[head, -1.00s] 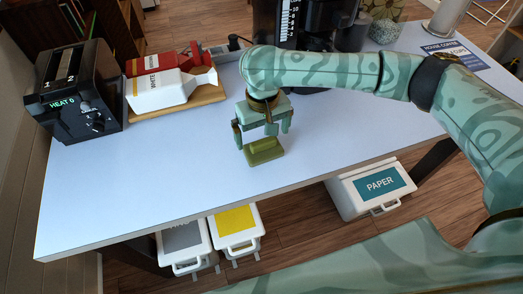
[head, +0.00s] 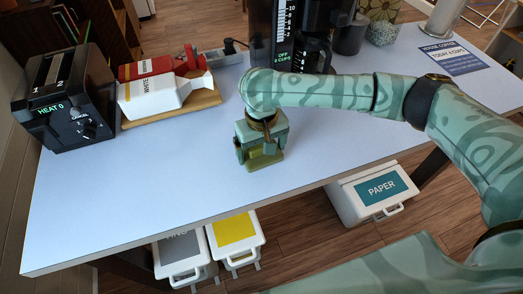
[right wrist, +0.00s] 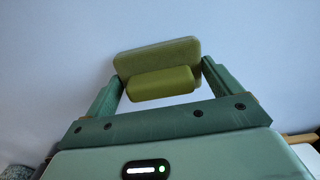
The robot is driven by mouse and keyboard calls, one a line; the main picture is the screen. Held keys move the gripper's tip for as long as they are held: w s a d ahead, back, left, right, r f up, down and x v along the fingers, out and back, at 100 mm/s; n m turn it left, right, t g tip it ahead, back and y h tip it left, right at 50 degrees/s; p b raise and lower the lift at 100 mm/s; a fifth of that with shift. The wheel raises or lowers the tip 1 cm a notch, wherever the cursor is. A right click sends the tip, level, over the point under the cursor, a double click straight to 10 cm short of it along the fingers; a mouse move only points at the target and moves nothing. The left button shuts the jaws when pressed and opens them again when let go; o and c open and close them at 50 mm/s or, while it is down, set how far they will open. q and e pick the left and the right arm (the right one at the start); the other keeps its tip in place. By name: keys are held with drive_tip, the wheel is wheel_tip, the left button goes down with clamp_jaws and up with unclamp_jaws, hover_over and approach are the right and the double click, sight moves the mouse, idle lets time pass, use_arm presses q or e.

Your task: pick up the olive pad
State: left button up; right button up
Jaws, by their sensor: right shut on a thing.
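The olive pad (right wrist: 157,60) shows in the right wrist view as a wide flat block with a smaller raised block on it. In the head view the olive pad (head: 262,161) is at the table, mostly hidden behind the fingers. My right gripper (head: 260,155) is over it, pointing down. In the right wrist view the right gripper (right wrist: 162,82) has one finger at each side of the pad, shut on it. I cannot tell whether the pad is clear of the table. My left gripper is not in view.
The white table (head: 150,195) is clear around the pad. A black toaster (head: 68,100) stands at the left, beside cartons (head: 163,94) on a wooden board (head: 206,100). A coffee maker (head: 290,40) stands behind. Bins, one marked PAPER (head: 372,194), are below the front edge.

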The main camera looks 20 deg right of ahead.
sight(262, 145)
drive_tip(key=shift+r+p, duration=0.3)
drive_tip(key=shift+r, duration=0.2)
wheel_tip(262, 145, up, 3)
drive_tip(key=shift+f+p, duration=0.1)
drive_tip(key=shift+p, duration=0.9)
drive_tip(key=s+d+r+p, duration=0.1)
drive_tip(key=d+r+p, duration=0.1)
drive_tip(key=d+r, duration=0.2)
drive_tip(key=s+d+r+p, duration=0.2)
drive_tip(key=d+r, duration=0.3)
drive_tip(key=d, duration=0.4)
drive_tip(key=shift+d+r+p, duration=0.15)
drive_tip(key=shift+d+p, duration=0.2)
drive_tip(key=shift+p, duration=0.2)
